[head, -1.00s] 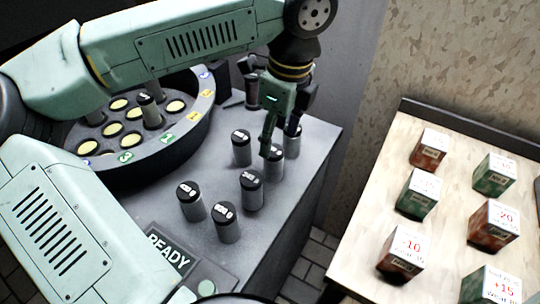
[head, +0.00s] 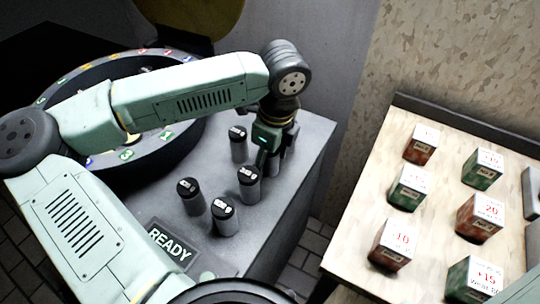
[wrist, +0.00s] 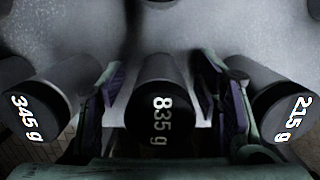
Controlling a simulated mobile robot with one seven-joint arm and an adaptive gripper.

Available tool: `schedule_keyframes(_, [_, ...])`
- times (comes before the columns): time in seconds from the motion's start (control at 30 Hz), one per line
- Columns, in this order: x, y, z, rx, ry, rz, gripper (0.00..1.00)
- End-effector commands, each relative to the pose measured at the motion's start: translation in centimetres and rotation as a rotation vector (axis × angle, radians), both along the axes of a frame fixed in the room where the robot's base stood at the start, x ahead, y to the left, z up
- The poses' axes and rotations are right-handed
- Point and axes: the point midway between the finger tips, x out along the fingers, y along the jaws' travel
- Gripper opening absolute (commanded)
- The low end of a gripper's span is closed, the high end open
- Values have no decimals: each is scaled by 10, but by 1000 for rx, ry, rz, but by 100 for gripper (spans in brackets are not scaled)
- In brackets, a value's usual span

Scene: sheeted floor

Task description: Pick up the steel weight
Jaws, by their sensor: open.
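Several grey metal cylinders with black, labelled tops stand upright on the grey bench. In the head view, one (head: 239,147) is behind my gripper's left side and others (head: 249,187) (head: 191,198) (head: 225,219) stand in front. My gripper (head: 268,150) is low among them and hides part of the rest. In the wrist view, my open gripper (wrist: 157,100) has one finger on each side of the cylinder marked 835 g (wrist: 158,105). Gaps show beside it. A 345 g cylinder (wrist: 40,105) is outside the left finger, and a 215 g cylinder (wrist: 275,100) outside the right.
A round dark ring (head: 150,160) with coloured tags is at the bench's left, partly behind my arm. A READY plate (head: 169,245) lies at the front. A pale table (head: 440,210) with red and green labelled boxes is at right, across a gap.

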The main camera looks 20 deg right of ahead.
Motion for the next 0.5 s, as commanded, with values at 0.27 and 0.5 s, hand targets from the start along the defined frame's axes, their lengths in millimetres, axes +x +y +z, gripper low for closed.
schedule_keyframes(0.27, [0,0,0,0,0,0,44])
schedule_keyframes(0.5, [0,0,1,0,0,0,28])
